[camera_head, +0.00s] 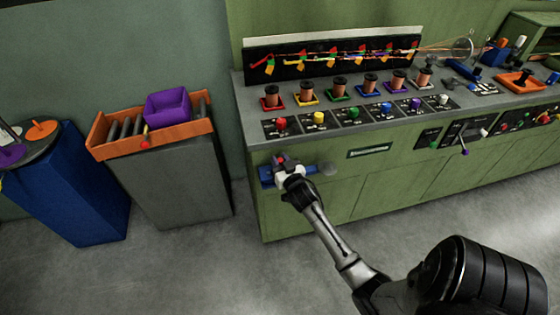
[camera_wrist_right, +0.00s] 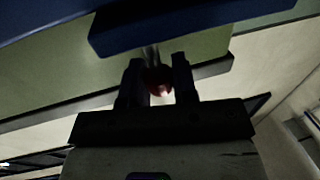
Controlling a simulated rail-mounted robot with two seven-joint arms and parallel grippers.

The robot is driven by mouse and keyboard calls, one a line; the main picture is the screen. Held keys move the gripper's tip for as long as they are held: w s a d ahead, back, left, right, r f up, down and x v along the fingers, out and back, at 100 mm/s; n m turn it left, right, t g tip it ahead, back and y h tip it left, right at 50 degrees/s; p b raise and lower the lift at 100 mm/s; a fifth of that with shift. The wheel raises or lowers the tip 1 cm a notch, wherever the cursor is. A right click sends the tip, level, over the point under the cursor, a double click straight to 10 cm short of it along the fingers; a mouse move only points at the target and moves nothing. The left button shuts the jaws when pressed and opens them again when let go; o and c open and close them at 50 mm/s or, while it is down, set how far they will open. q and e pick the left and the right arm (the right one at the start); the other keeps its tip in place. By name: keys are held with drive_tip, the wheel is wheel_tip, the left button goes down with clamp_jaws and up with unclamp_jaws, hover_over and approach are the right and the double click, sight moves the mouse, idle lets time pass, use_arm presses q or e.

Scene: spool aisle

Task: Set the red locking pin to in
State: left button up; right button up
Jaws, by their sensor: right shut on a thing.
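The red locking pin (camera_wrist_right: 158,82) shows in the right wrist view as a round red knob on a short metal shaft below a blue block (camera_wrist_right: 190,28). My right gripper (camera_wrist_right: 156,78) has its two dark fingers on either side of the knob and is shut on it. In the head view my right gripper (camera_head: 287,172) is at the blue bracket (camera_head: 266,176) on the front left of the green bench, and a bit of red shows there. The gripper hides most of the pin in that view. My left gripper is not in view.
The green bench (camera_head: 310,205) carries a row of spools and coloured knobs along its top. An orange roller tray (camera_head: 105,147) with a purple bin (camera_head: 168,108) stands to the left, beside a blue cabinet (camera_head: 75,190). The floor in front is clear.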

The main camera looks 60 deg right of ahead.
clamp_jaws()
wheel_tip(320, 180, down, 3)
drive_tip(key=shift+r+b, duration=0.2)
drive_tip(key=shift+b, duration=0.1)
drive_tip(key=o, duration=1)
unclamp_jaws()
drive_tip(key=shift+c, duration=0.2)
drive_tip(key=shift+s+a+r+p, duration=0.1)
drive_tip(key=shift+s+a+p, duration=0.25)
drive_tip(key=shift+s, duration=0.1)
drive_tip(key=p+v, duration=0.3)
drive_tip(key=v, duration=0.9)
drive_tip(key=shift+s+a, duration=0.2)
drive_tip(key=shift+s, duration=0.1)
